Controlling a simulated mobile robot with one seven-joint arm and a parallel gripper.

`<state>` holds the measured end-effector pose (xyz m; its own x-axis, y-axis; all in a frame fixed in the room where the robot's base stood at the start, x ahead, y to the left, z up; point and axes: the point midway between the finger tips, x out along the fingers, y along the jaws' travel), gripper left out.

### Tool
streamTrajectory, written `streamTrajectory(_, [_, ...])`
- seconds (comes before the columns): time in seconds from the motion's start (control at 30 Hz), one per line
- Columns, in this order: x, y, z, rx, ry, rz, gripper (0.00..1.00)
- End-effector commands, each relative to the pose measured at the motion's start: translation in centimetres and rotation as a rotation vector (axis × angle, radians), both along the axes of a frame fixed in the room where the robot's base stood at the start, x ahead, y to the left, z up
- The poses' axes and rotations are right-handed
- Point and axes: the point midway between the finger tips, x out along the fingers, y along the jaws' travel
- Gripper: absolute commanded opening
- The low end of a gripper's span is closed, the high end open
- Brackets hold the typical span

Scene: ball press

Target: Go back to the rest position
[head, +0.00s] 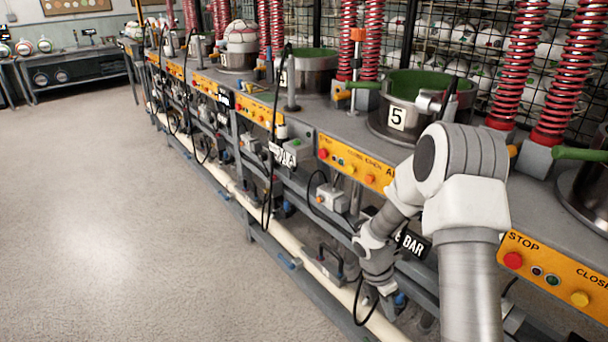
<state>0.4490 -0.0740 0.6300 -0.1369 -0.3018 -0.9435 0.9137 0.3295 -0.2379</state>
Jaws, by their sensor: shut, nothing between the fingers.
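My arm rises from the bottom right, bends at a large grey-and-white elbow and folds down to the left. My gripper (384,288) is at its low end, in front of the press bench's lower frame, below the orange control strip. It is small and dark against the clutter, shut, with nothing seen in it. The press marked 5 (397,117) stands behind the elbow, an open metal bowl with a green lining. My arm covers part of the bench and panel below it.
The bench (338,124) runs to the far left with more presses, red coiled hoses (514,65) and orange button panels (262,112). Black cables and a pale pipe (290,238) line its lower front. The floor (130,210) at left is clear. A far table (80,75) stands at the wall.

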Motion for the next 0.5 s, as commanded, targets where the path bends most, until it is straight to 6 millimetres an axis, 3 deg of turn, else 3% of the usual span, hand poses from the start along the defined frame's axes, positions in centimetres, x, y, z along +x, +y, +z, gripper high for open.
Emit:
streamTrajectory(0.03, [0.2, 0.0, 2.4, -0.013, -0.044, -0.06, 0.0])
streamTrajectory(0.1, [0.1, 0.0, 5.2, -0.025, -0.099, -0.15, 0.0])
streamTrajectory(0.27, [-0.6, 0.3, 11.2, -0.035, -0.224, -0.358, 0.0])
streamTrajectory(0.5, [-3.2, 1.2, 19.1, -0.012, -0.404, -0.675, 0.0])
